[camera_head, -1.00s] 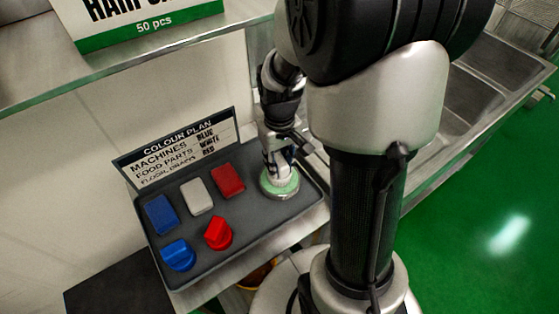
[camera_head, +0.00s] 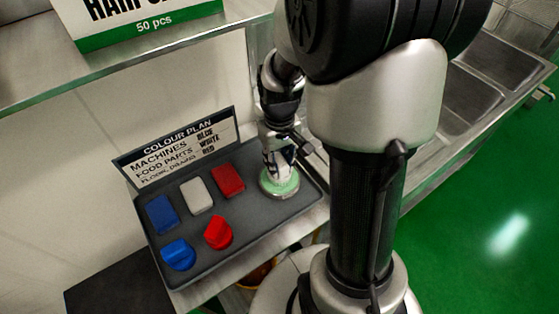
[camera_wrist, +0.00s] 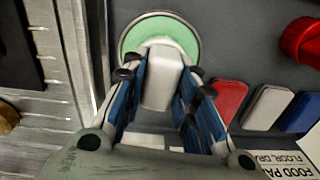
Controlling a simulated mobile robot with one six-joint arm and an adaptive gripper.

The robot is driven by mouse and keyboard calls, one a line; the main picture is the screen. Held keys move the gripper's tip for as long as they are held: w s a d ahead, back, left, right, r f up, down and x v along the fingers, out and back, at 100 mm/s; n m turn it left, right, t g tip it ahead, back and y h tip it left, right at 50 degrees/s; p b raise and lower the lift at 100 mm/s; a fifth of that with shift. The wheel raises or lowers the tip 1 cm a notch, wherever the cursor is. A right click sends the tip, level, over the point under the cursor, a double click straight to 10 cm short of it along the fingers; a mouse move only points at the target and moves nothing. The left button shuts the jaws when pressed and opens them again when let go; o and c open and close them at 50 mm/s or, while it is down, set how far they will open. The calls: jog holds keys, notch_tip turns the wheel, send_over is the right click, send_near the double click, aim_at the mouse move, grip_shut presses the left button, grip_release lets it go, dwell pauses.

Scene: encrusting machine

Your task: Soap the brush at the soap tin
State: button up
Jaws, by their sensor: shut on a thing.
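The soap tin is a round, shallow tin with pale green soap inside. It stands at the right end of the dark tray in the head view (camera_head: 289,190) and at the top of the wrist view (camera_wrist: 190,42). My gripper (camera_wrist: 163,85) is shut on a white brush (camera_wrist: 162,75), with a finger on either side of it. The brush's far end is over the green soap; I cannot tell whether it touches. In the head view my gripper (camera_head: 280,172) points down at the tin and hides most of the brush.
The dark tray (camera_head: 215,262) also holds a blue block (camera_head: 161,214), a white block (camera_head: 197,196), a red block (camera_head: 228,180), a blue knob-shaped brush (camera_head: 179,256) and a red one (camera_head: 218,233). A colour plan sign (camera_head: 180,150) stands behind. A steel shelf (camera_head: 120,68) hangs above.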

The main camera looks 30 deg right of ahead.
jog(key=shift+s, duration=0.1)
notch_tip(320, 180, up, 7)
jog(key=p, duration=0.6)
dwell(0.9)
